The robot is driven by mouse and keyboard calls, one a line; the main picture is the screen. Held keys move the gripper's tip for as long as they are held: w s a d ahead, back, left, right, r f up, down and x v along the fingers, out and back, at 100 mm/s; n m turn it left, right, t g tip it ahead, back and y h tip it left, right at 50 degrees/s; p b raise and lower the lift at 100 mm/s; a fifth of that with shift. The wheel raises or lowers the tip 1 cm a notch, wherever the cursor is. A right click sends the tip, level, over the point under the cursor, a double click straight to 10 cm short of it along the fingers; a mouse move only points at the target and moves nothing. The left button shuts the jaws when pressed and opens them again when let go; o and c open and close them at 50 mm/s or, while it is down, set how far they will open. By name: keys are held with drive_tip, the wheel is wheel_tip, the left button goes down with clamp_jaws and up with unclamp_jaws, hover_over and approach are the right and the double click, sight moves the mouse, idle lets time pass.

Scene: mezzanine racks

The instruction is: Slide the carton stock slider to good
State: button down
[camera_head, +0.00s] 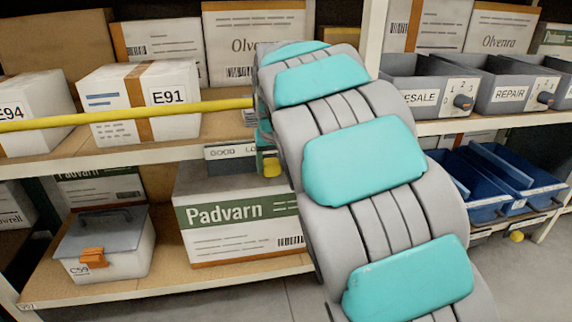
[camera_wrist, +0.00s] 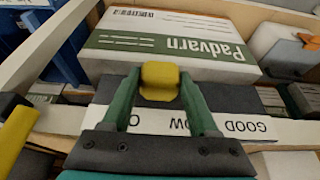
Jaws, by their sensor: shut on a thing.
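The carton stock slider's yellow knob (camera_wrist: 160,82) sits between the two green fingers of my gripper (camera_wrist: 158,76) in the wrist view. The fingers are shut on it. The label strip (camera_wrist: 262,130) appears upside down there, with GOOD at the right, LOW in the middle and a word starting with O at the left. The knob lines up around LOW and the O word; my fingers hide part of the lettering. In the head view the knob (camera_head: 272,167) shows to the right of the strip (camera_head: 222,152), and my arm covers the strip's right end.
The Padvarn carton (camera_head: 235,225) stands on the lower shelf behind the strip. A yellow bar (camera_head: 120,111) runs along the upper shelf's front, before the E91 box (camera_head: 150,92). Blue bins (camera_head: 485,195) and grey bins (camera_head: 415,85) stand to the right.

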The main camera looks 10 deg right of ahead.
drive_tip(key=a, duration=1.2)
drive_tip(key=shift+a, duration=0.1)
drive_tip(key=shift+c, duration=0.8)
unclamp_jaws()
drive_tip(key=shift+a, duration=0.1)
drive_tip(key=b, duration=0.1)
approach(222, 170)
drive_tip(key=s, duration=0.3)
drive_tip(key=shift+r, duration=0.1)
